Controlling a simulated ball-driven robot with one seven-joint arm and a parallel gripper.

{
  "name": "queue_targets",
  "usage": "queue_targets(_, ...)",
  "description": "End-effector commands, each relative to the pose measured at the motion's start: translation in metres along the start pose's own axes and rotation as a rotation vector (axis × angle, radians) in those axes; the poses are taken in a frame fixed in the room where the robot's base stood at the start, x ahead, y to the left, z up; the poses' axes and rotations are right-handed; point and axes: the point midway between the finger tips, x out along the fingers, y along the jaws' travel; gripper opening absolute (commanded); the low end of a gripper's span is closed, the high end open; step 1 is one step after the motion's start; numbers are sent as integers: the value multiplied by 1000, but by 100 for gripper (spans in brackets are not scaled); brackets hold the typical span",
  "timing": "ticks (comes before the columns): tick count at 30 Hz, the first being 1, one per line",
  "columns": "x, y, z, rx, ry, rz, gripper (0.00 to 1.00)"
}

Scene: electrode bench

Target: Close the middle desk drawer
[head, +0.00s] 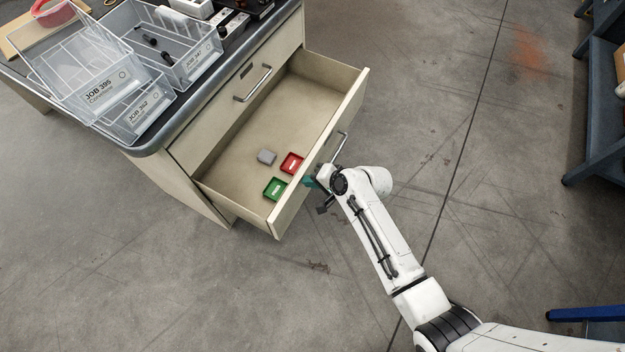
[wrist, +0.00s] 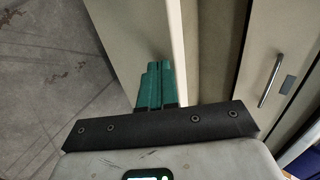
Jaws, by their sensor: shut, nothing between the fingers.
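The desk drawer (head: 235,135) is pulled well out, below a shut upper drawer. Its front panel (head: 290,208) faces the lower right and carries a metal handle (head: 340,147). My gripper (head: 310,182) is at the outer side of that panel, below and left of the handle in the head view. In the wrist view its teal fingers (wrist: 155,82) are together with nothing between them, and the tips overlap the pale drawer front (wrist: 145,35). I cannot tell whether they touch it. The arm hides part of the panel near the handle.
The floor (head: 445,130) right of the drawer is clear. Dark shelving (head: 600,110) stands far right.

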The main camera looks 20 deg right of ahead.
Motion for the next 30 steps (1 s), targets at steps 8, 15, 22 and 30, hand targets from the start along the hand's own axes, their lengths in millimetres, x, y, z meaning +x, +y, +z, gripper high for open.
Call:
queue_targets(8, 15, -13, 0, -3, -1, -1, 0)
queue_targets(15, 54, -48, 0, -5, -1, -4, 0)
queue_targets(22, 103, -90, 1, -4, -1, -4, 0)
queue_targets(30, 156, -136, 0, -3, -1, -4, 0)
